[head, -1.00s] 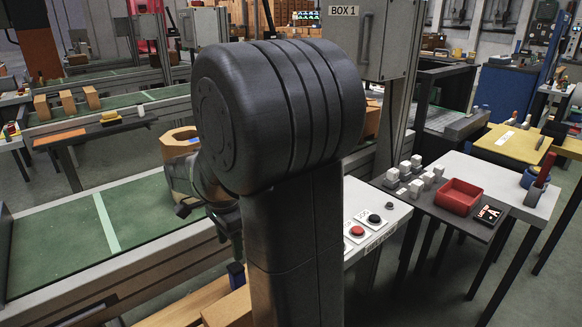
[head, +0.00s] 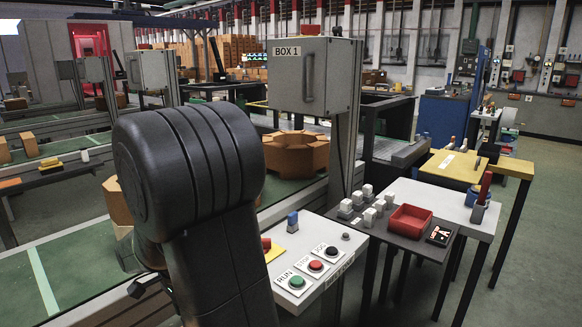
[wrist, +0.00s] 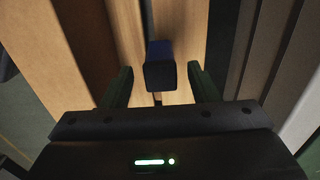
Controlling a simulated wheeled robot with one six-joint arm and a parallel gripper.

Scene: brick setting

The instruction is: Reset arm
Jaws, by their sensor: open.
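My gripper (wrist: 161,86) shows in the wrist view with its two dark fingers spread apart. A dark blue, block-like thing (wrist: 160,66) stands out between and just beyond the fingertips, with a gap on each side, so the fingers do not close on it. Behind it are brown, wood-coloured surfaces (wrist: 185,25). In the head view my own dark arm fills the left middle and hides the gripper.
A panel (head: 300,258) with green, red and black buttons stands right of my arm. Beyond it are a dark table (head: 408,249) with a red tray (head: 411,222), a grey cabinet marked BOX 1 (head: 320,75) and a green conveyor (head: 60,272). Open floor lies at far right.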

